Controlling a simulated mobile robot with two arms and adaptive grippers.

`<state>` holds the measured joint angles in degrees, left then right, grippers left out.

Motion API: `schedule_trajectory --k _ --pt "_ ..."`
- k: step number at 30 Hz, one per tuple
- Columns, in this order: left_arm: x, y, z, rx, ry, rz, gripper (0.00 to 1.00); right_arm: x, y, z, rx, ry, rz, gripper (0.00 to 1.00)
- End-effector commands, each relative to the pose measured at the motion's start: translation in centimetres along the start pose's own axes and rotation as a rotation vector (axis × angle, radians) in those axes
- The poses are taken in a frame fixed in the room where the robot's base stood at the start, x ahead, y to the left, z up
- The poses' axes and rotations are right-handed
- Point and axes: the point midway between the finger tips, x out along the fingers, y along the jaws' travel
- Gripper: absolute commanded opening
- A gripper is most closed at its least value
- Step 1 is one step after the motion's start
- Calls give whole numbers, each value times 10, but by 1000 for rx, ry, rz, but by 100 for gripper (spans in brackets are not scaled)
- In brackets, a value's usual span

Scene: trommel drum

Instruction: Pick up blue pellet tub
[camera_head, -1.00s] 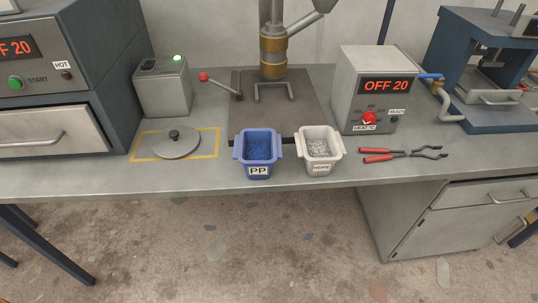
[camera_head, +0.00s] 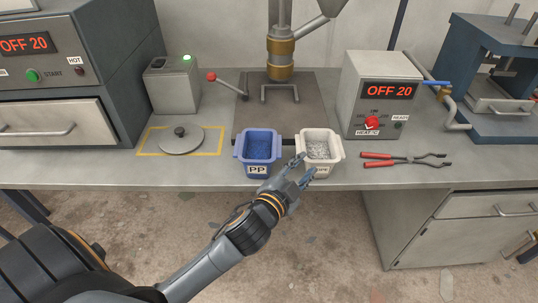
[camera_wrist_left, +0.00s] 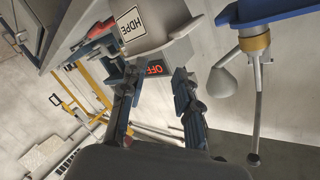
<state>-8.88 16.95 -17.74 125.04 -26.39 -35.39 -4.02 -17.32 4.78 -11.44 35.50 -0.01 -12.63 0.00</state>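The blue pellet tub (camera_head: 258,153), labelled PP and filled with blue pellets, stands upright near the bench's front edge. A white tub (camera_head: 319,152), labelled HDPE, stands just right of it with pale pellets. My left gripper (camera_head: 304,172) is open and empty, in front of the white tub and right of the blue one, partly covering the HDPE label. In the left wrist view its fingers (camera_wrist_left: 157,80) are spread, with the white tub (camera_wrist_left: 165,18) beyond them. A blue edge at the top right (camera_wrist_left: 270,12) appears to be the blue tub. My right gripper is out of view.
A grey control box (camera_head: 381,95) reading OFF 20 stands behind right. Red-handled tongs (camera_head: 404,159) lie on the right. A round lid (camera_head: 181,140) lies in a yellow outline on the left. A metal column (camera_head: 280,55) rises behind the tubs.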

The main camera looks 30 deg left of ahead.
Motion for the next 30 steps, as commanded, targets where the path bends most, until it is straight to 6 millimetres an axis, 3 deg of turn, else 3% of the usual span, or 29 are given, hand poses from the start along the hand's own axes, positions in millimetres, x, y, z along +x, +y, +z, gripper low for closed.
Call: schedule_trajectory --k 4,8,9,12,15,19,23,26,29,30 --pt "11 -26 -81 202 307 -98 32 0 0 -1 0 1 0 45" --pt "-1 -32 -161 447 631 -178 32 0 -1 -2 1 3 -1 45" --pt "-9 -29 -184 538 741 -197 32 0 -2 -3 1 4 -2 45" --pt "-35 -9 -229 789 1018 -228 32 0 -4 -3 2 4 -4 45" --pt "-60 21 -247 1060 1273 -219 32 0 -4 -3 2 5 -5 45" --pt "-80 60 -230 1436 1559 -132 32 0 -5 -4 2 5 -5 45" --pt "-78 78 -176 1825 1772 63 32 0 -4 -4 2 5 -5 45" --pt "-65 66 -120 2119 1863 300 32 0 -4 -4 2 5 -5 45" --pt "-49 28 -63 2374 1875 620 32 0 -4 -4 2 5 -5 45" --pt "-44 8 -44 -2411 -1824 -744 32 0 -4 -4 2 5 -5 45"
